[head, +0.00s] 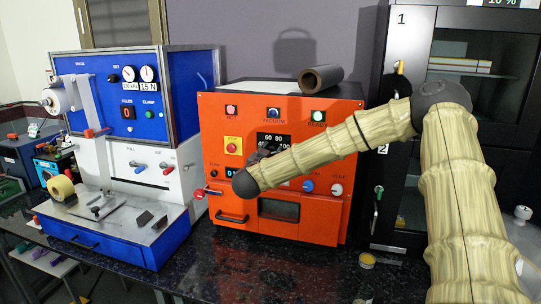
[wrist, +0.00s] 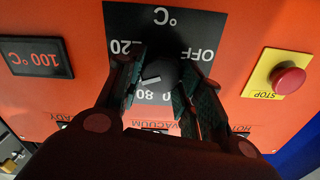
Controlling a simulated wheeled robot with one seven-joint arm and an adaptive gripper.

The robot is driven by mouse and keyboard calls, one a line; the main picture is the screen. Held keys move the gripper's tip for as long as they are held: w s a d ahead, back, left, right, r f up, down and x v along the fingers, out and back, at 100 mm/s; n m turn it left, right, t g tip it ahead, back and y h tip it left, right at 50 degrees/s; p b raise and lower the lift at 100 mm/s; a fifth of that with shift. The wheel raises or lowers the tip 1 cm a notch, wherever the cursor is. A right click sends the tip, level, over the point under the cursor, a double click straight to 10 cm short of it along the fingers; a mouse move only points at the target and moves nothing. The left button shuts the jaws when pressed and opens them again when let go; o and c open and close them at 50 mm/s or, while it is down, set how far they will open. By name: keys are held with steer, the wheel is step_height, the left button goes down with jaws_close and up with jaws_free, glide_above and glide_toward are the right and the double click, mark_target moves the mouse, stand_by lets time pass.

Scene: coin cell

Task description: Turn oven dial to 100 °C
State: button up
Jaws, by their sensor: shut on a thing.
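The orange oven (head: 218,115) stands on the dark bench in the head view. Its dial (wrist: 160,72) is black and round with a white pointer mark, on a black scale plate (wrist: 205,25). The wrist view shows the plate upside down, with OFF, 80 and 120 readable. The pointer aims to the lower left, between 80 and 120; a finger covers the scale there. A display (wrist: 36,57) beside the plate shows 100 °C in red. My gripper (wrist: 165,72) is shut on the dial, one finger on each side. In the head view my arm hides most of the dial.
A red STOP button (wrist: 289,81) on a yellow plate sits close to the dial. A blue machine (head: 180,85) stands left of the oven, a dark cabinet (head: 398,55) right.

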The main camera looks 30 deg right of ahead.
steer(key=o, duration=1)
steer(key=shift+d+f, duration=0.1)
steer(key=v, duration=1.2)
